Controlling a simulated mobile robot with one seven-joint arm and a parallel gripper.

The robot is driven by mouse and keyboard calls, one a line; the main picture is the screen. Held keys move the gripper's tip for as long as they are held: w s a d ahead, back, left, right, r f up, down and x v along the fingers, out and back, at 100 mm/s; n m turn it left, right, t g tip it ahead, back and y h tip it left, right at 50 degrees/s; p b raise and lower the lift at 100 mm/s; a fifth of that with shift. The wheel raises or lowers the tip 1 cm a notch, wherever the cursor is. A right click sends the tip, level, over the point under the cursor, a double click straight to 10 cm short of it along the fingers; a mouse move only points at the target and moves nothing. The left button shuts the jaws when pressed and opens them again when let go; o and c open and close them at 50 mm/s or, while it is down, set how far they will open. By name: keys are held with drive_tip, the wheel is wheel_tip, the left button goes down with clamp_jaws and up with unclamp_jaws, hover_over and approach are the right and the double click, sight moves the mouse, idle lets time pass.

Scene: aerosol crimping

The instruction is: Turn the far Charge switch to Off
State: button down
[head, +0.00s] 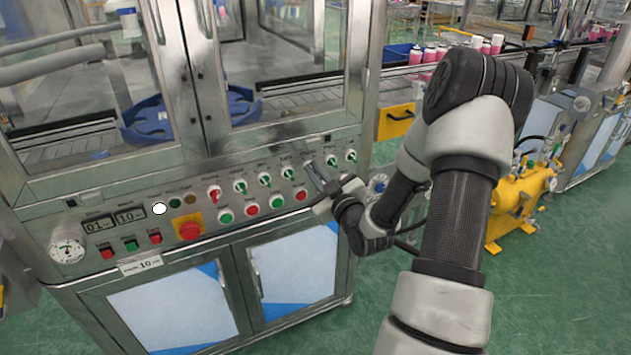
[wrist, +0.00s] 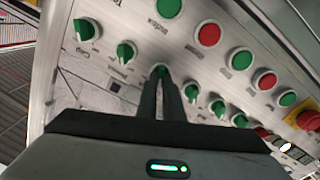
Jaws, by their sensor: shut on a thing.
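A row of green rotary switches runs along the machine's panel in the head view, with green and red push buttons below it. My gripper (head: 318,178) reaches the panel near the right end of this row. In the wrist view, my gripper (wrist: 165,82) has its two fingers close together around the knob of one green switch (wrist: 160,69), the third from the row's end. The fingers hide most of this knob and its label, so I cannot read its name or exact angle. The neighbouring switches (wrist: 126,52) and (wrist: 190,90) stand free on either side.
A red emergency stop (head: 189,228) on a yellow plate, displays (head: 130,214) and a gauge (head: 68,250) are farther left on the panel. Glass doors (head: 285,50) rise above. Yellow equipment (head: 515,195) stands to the right; green floor is open in front.

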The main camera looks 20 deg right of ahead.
drive_tip(key=shift+f+n+b, duration=0.1)
drive_tip(key=shift+n+b, duration=0.5)
drive_tip(key=c, duration=1.9)
unclamp_jaws()
drive_tip(key=s+p, duration=0.7)
drive_tip(key=s, duration=1)
drive_tip(key=shift+s+d, duration=0.2)
drive_tip(key=shift+d, duration=0.05)
